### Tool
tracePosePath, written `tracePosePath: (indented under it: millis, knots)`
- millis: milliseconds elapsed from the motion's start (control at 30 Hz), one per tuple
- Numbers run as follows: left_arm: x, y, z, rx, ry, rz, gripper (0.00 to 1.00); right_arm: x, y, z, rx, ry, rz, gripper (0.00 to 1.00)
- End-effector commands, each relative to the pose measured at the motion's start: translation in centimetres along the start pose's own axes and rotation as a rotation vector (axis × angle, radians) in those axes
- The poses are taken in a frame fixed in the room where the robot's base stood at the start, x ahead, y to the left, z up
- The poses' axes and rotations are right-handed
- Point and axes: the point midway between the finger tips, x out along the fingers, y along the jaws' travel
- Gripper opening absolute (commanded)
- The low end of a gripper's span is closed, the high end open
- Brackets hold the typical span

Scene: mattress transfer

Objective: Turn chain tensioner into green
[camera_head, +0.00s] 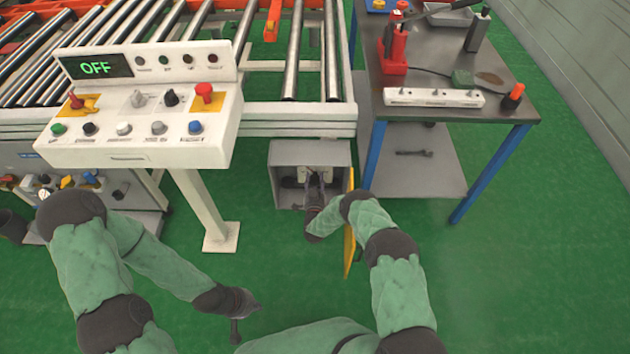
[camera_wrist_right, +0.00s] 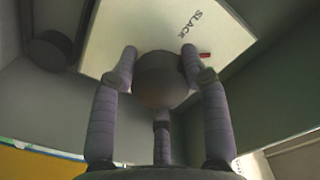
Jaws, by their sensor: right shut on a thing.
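The chain tensioner is a dark round knob (camera_wrist_right: 162,80) on a white plate (camera_wrist_right: 225,40) marked "SLACK" with a small red mark, in the right wrist view. No green shows on the visible part of the plate. My right gripper (camera_wrist_right: 160,75) has its fingers shut around the knob. In the head view, my right gripper (camera_head: 316,180) reaches into the open grey box (camera_head: 310,152) below the conveyor, and the knob is hidden. My left gripper (camera_head: 238,305) hangs low over the green floor, away from the box; its finger gap is not clear.
A yellow door panel (camera_head: 349,250) stands open at the box's right side, close to my right forearm. A control panel (camera_head: 140,140) showing "OFF" stands to the left. A metal workbench (camera_head: 450,90) with tools is at the right. The floor between is clear.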

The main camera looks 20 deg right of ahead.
Motion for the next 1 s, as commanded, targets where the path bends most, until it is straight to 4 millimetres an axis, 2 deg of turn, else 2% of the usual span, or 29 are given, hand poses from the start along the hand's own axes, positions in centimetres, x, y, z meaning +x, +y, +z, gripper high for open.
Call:
tracePosePath:
  millis: [500, 700, 1000]
  knots:
    - [0.0, 0.0, 0.0, 0.0, 0.0, 0.0, 0.0, 0.05, -0.02, -0.03, 0.454, 0.0, 0.0, 0.13]
    - [0.0, 0.0, 0.0, 0.0, 0.0, 0.0, 0.0, 0.07, -0.01, -0.03, 0.571, 0.0, 0.0, 0.13]
    - [0.01, 0.0, 0.0, 0.0, 0.0, 0.0, 0.0, 0.05, 0.0, -0.01, 0.657, 0.0, 0.0, 0.13]
